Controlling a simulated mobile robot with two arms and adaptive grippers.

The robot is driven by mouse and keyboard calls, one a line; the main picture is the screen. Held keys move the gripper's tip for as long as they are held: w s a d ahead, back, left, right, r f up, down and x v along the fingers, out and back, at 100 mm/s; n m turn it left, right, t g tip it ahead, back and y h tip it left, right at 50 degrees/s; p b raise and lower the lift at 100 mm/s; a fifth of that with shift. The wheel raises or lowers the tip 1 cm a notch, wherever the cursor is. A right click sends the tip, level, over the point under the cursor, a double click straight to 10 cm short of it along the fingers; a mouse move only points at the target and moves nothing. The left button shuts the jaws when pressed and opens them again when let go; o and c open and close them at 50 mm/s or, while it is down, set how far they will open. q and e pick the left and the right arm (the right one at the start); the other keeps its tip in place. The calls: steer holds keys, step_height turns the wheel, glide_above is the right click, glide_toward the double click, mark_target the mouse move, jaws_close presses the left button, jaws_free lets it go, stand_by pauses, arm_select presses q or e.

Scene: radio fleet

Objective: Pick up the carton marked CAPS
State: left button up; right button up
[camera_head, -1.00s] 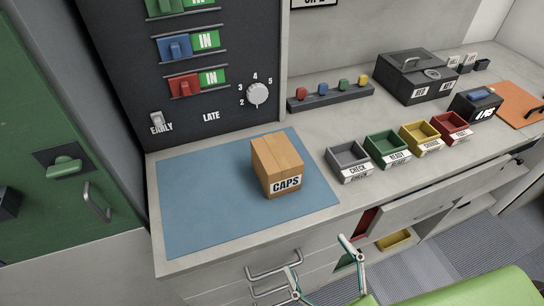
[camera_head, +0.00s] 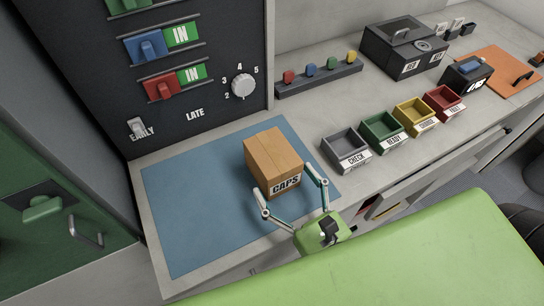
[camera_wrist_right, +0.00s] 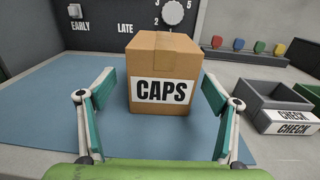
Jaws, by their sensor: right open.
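The brown carton marked CAPS (camera_head: 272,155) stands upright on the blue mat (camera_head: 185,215) on the counter. Its label faces my right gripper (camera_head: 291,188). The gripper is open, with its fingers spread at the near side of the carton, one toward each side. In the right wrist view the carton (camera_wrist_right: 164,62) sits centred beyond the open fingers (camera_wrist_right: 157,98), with nothing between them. I cannot tell whether a fingertip touches it. My left gripper is not in view.
A grey CHECK bin (camera_head: 346,148) stands right of the mat, then green (camera_head: 383,130), yellow (camera_head: 414,115) and red (camera_head: 443,102) bins. A dark control panel (camera_head: 190,110) rises behind the mat. A strip with coloured knobs (camera_head: 318,82) lies behind the bins.

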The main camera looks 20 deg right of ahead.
mark_target(273, 161)
steer(key=shift+w+a, duration=0.1)
steer(key=shift+w, duration=0.7)
steer(key=shift+w+r+p, duration=0.35)
steer(key=shift+w+p, duration=0.3)
steer(key=shift+p, duration=0.15)
steer(key=w, duration=0.1)
steer(key=w+p, duration=0.1)
steer(key=w, duration=0.1)
steer(key=shift+w+a+f, duration=0.1)
steer(key=shift+w+a, duration=0.05)
steer(key=shift+a, duration=0.1)
steer(key=shift+w+f+p, duration=0.1)
steer(key=shift+w+p, duration=0.15)
steer(key=shift+p, duration=0.05)
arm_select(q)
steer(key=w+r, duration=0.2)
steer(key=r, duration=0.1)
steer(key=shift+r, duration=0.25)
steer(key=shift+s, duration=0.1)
arm_select(e)
steer(key=shift+s, duration=0.1)
steer(key=shift+c, duration=0.4)
steer(key=c, duration=1.3)
